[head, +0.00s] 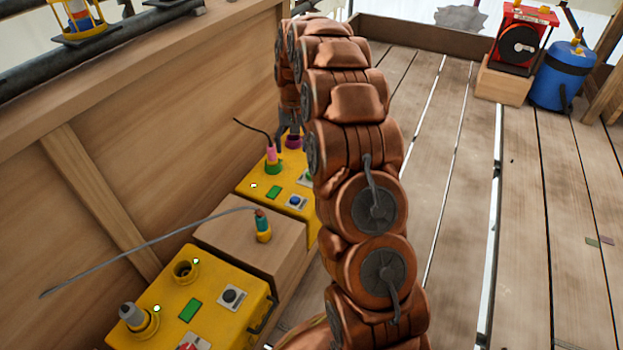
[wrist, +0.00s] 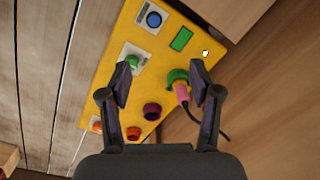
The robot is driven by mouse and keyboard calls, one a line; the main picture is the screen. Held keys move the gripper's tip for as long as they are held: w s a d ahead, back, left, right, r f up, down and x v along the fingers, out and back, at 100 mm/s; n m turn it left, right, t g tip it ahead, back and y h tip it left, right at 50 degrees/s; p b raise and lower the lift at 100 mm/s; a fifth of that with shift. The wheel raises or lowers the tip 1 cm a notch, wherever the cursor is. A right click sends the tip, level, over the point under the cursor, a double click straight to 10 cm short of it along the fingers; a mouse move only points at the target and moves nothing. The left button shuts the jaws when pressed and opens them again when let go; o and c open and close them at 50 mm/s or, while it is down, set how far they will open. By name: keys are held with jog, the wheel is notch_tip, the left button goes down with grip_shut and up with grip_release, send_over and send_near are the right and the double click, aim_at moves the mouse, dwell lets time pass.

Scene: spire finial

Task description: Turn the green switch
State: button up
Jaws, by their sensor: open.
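The green switch (wrist: 132,62) is a small green knob on a white plate on a yellow panel (wrist: 150,75). In the head view the switch (head: 308,178) shows as a small green spot beside my arm. My gripper (wrist: 160,78) is open and empty above the panel. Its left fingertip overlaps the lower edge of the switch's plate in the wrist view; whether they touch cannot be told. Between the fingers, near the right one, is a green socket (wrist: 177,76) with a pink plug (wrist: 182,94). My arm hides much of the gripper in the head view.
The panel also has a blue knob (wrist: 153,19), a green rectangle (wrist: 181,39), a purple socket (wrist: 152,111) and an orange knob (wrist: 97,126). A wooden block (head: 250,240) and another yellow box (head: 215,310) stand nearer. A wooden wall (head: 150,130) rises at left.

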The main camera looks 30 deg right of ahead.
jog(key=shift+m+t+h, duration=0.3)
jog(key=shift+m, duration=0.6)
jog(key=w+d+f+b, duration=0.1)
jog(key=d+f, duration=0.2)
jog(key=f, duration=0.1)
jog(key=w+d+f+b, duration=0.1)
jog(key=w+d+f, duration=0.1)
jog(key=d+f, duration=0.2)
jog(key=w+d+f+b, duration=0.2)
jog(key=d+f, duration=0.1)
jog(key=f, duration=0.1)
jog(key=shift+w+d+f, duration=0.15)
jog(key=shift+w+f, duration=0.1)
jog(key=shift+f, duration=0.15)
jog(key=shift+f+b, duration=1.6)
jog(key=shift+f, duration=2.35)
jog(key=shift+w, duration=0.1)
jog(key=shift+r, duration=0.1)
jog(key=c, duration=1.1)
